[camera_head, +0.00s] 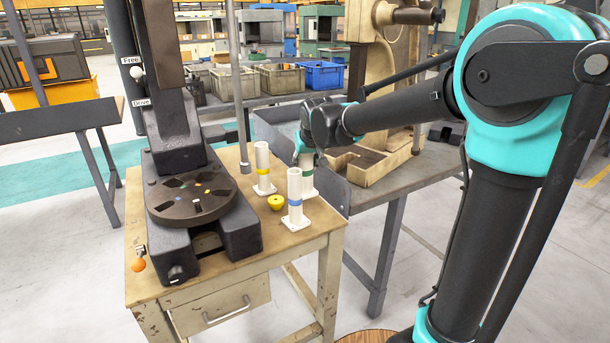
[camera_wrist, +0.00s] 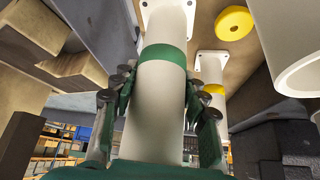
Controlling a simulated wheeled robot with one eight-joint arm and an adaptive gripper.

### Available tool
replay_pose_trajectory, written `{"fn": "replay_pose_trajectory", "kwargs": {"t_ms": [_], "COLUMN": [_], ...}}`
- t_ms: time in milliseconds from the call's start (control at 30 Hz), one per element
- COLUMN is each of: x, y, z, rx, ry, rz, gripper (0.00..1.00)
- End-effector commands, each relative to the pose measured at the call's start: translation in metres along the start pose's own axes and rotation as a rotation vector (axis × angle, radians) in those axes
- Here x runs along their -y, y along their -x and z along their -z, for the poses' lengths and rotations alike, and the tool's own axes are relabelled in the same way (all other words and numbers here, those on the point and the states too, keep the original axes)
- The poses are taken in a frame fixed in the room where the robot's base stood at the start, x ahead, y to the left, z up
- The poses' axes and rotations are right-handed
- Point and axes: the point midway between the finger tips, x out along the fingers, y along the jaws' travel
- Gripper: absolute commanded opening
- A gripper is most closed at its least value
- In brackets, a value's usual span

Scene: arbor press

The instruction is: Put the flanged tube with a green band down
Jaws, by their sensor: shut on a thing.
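The white flanged tube with a green band (camera_wrist: 160,95) is between the fingers of my gripper (camera_wrist: 160,98), which is shut on it below the band in the wrist view. Its square flange (camera_wrist: 168,8) is at the top edge of that inverted view. In the head view the green-banded tube (camera_head: 308,181) is upright at the right edge of the wooden table, partly hidden behind the blue-banded tube (camera_head: 295,190). My gripper (camera_head: 304,150) is at its upper part. I cannot tell whether the flange touches the tabletop.
A yellow-banded tube (camera_head: 262,160) and a yellow knob-like piece (camera_head: 276,203) stand close by on the wooden table (camera_head: 285,245). The black arbor press (camera_head: 190,200) fills its left side. A grey bench (camera_head: 390,180) with a beige machine stands at the right.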

Motion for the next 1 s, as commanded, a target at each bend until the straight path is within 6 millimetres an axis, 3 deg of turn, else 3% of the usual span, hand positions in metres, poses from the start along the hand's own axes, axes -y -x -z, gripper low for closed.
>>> {"fn": "replay_pose_trajectory", "kwargs": {"t_ms": [300,700,733,867,1000], "x": [0.0,0.0,0.0,0.0,0.0], "y": [-0.03,-0.033,-0.033,-0.033,-0.033], "z": [-0.018,-0.021,-0.021,-0.021,-0.021], "rx": [-0.001,0.0,0.0,0.0,0.0], "ry": [0.0,0.0,0.0,0.0,0.0], "rz": [0.0,0.0,0.0,0.0,0.0], "gripper": [0.0,0.0,0.48,0.64,0.65]}}
